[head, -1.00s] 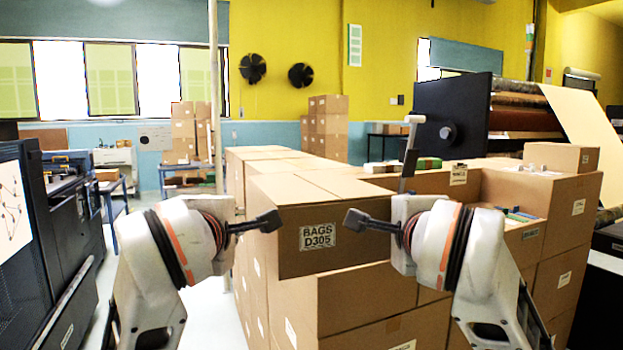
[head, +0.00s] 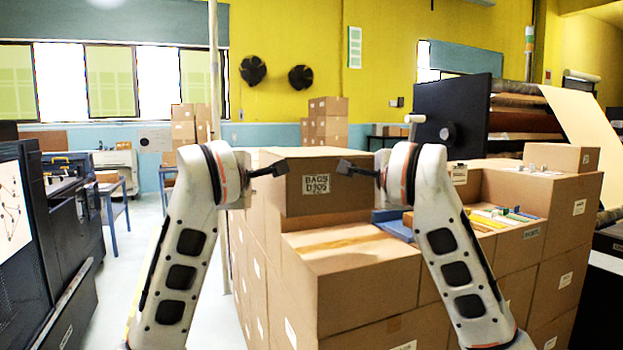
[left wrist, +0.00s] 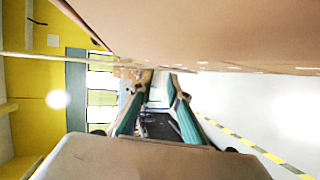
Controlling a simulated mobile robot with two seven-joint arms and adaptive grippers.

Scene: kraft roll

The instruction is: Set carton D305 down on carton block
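Carton D305 (head: 330,200) is a brown box with a white label reading "BAGS D305", at the middle of the head view. My left gripper (head: 279,170) is at its left edge. My right gripper (head: 345,168) is near the right part of its labelled face. Each shows as one slim dark finger shape, seemingly shut, with the carton between them. I cannot tell whether its underside touches anything. The carton block (head: 368,285) is a stack of brown cartons below and around it. A large carton surface (left wrist: 200,30) fills the top of the left wrist view.
Small coloured items (head: 500,218) lie on the block at the right, beside a blue tray (head: 393,224). A smaller carton (head: 562,157) stands on the block's back right. A dark machine (head: 50,215) stands left, with clear floor between it and the block.

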